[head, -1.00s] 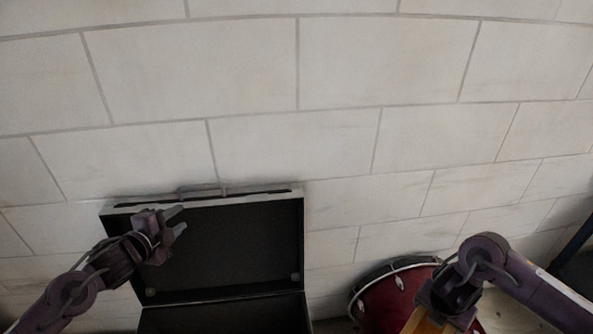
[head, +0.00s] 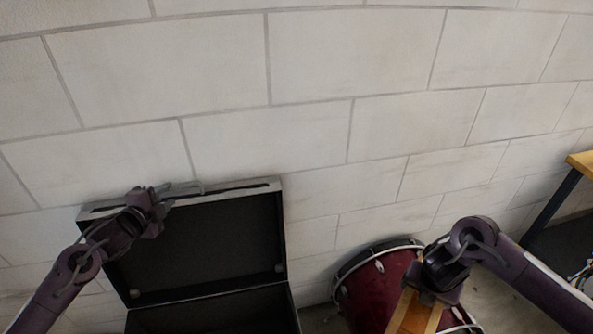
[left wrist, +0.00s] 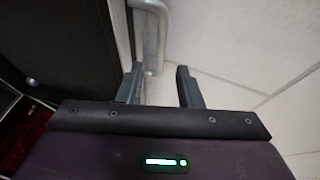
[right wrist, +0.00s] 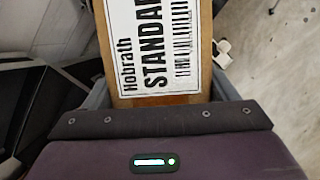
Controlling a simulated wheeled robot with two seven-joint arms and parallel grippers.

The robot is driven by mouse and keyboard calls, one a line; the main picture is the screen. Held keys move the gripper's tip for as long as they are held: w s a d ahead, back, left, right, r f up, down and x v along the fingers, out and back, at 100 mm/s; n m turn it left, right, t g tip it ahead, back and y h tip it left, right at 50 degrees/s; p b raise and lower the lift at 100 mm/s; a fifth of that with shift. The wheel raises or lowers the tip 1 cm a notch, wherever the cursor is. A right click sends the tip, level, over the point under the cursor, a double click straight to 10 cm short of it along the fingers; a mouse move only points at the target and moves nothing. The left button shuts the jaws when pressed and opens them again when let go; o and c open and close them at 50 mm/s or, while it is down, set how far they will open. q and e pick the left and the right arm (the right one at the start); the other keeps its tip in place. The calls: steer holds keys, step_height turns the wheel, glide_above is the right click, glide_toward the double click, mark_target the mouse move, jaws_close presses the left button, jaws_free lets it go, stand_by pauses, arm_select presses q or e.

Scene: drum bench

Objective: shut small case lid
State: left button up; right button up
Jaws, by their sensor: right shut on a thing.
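The black case stands open against the wall. Its lid (head: 205,245) is upright, with a grey rim and a handle (head: 190,187) on the top edge. The case base (head: 215,320) is cut off at the bottom of the head view. My left gripper (head: 163,198) is at the lid's top edge, left of centre. In the left wrist view its fingers (left wrist: 160,88) are apart, with the grey handle (left wrist: 150,35) just ahead of them; contact cannot be told. My right gripper (right wrist: 155,100) is shut on a labelled wooden box (right wrist: 155,50), which also shows in the head view (head: 415,313).
A red drum (head: 375,285) stands right of the case, close to my right arm. A pale block wall (head: 310,120) is directly behind the lid. A wooden-topped table (head: 582,162) is at the far right.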

mark_target(179, 186)
arm_select(q)
steer(key=shift+x, duration=2.55)
jaws_close()
